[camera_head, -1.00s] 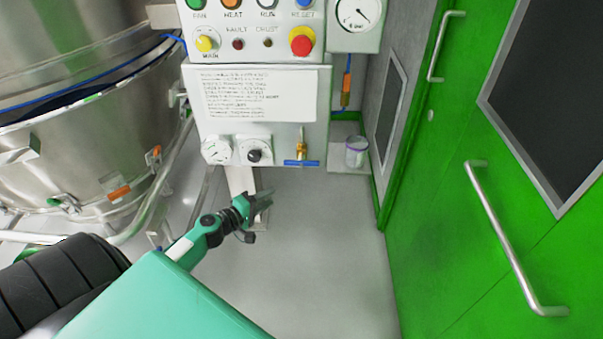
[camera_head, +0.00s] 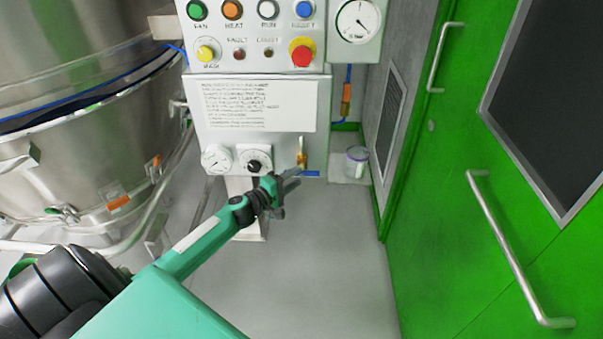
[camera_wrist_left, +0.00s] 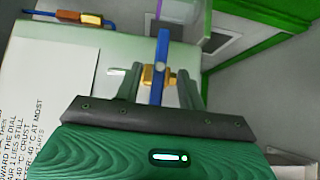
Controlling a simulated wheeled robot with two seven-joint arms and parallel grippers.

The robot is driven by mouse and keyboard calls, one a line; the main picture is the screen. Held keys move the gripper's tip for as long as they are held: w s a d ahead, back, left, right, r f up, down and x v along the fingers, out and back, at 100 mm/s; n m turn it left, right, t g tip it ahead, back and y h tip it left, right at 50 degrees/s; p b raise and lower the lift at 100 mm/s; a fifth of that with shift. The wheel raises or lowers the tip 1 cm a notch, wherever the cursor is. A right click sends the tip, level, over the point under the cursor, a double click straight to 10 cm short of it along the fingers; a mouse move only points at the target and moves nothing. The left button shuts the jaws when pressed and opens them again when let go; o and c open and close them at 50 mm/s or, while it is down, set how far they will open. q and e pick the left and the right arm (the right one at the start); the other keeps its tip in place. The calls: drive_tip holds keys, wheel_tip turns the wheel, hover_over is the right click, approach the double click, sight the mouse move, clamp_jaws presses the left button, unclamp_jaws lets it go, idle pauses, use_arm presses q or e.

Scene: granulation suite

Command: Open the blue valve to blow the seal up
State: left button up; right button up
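The blue valve handle (camera_head: 312,173) sits crosswise on a brass fitting (camera_head: 302,155) at the lower right of the control panel. My left gripper (camera_head: 291,180) is in front of it and hides the handle's left part. In the left wrist view, the blue handle (camera_wrist_left: 162,50) stands upright in the picture, between the two spread fingers, with the brass body (camera_wrist_left: 150,77) behind it. Gaps show on both sides of the handle. The left gripper is open and holds nothing. I cannot tell how deep the handle lies between the fingers. My right gripper is out of view.
A small tub (camera_head: 356,161) stands on a shelf to the right. A steel vessel (camera_head: 75,130) fills the left; a green door (camera_head: 480,230) bounds the right.

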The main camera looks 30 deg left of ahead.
sight(299, 175)
use_arm(q)
drive_tip(key=shift+x, duration=1.85)
clamp_jaws()
